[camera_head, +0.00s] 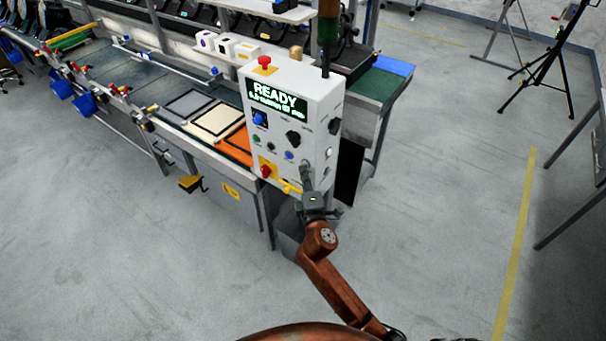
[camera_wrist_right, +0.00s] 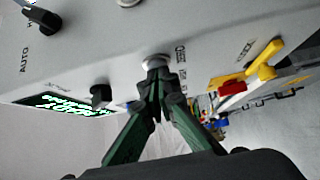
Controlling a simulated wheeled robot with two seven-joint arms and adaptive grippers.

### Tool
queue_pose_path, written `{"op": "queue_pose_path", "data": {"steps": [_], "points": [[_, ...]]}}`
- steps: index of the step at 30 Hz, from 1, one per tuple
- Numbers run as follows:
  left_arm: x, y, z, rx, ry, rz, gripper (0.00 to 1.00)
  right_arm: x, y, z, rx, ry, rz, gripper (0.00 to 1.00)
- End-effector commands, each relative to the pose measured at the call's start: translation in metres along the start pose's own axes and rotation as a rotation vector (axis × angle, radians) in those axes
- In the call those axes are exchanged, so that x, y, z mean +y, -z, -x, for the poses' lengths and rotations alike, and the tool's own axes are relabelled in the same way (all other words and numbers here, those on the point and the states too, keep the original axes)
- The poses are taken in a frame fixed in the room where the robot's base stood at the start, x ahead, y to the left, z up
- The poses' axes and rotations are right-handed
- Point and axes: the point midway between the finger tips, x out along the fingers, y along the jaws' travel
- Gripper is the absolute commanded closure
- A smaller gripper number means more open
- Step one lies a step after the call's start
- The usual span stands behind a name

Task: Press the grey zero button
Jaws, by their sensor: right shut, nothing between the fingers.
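The grey-white control box (camera_head: 290,90) stands at the end of the bench with a lit READY display (camera_head: 277,100). My right gripper (camera_head: 306,174) is shut and empty, at the lower right of the box's front. In the right wrist view its fingertips (camera_wrist_right: 157,78) are at a round grey button (camera_wrist_right: 155,61) and partly cover it. I cannot tell whether they touch it or whether it is pressed in. The lettering beside it is not clearly readable. My left gripper is not in view.
A red mushroom button (camera_head: 264,63) is on top of the box. Black knobs (camera_head: 293,138) and a blue button (camera_head: 289,155) are on its front. A yellow-handled red switch (camera_wrist_right: 233,87) is near the gripper. The floor (camera_head: 440,220) to the right is clear.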

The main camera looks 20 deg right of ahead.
Motion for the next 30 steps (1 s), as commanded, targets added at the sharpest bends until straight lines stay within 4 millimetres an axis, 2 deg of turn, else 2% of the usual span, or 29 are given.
{"op": "queue_pose_path", "data": {"steps": [8,19,23,26,27,30], "points": [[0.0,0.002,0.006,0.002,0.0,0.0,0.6,0.001,-0.014,-0.013,-0.003,0.0,0.002,1.0],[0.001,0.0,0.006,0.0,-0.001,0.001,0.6,0.002,-0.015,-0.011,-0.009,-0.003,0.003,1.0],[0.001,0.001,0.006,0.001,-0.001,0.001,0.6,0.002,0.0,-0.004,-0.003,-0.002,0.002,1.0],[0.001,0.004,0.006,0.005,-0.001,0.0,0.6,0.0,0.02,0.007,0.007,0.0,0.001,1.0],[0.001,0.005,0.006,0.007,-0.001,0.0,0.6,0.0,0.029,0.012,0.012,0.001,0.0,1.0],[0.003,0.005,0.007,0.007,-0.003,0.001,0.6,0.0,0.028,0.037,0.014,0.001,0.001,1.0]]}}
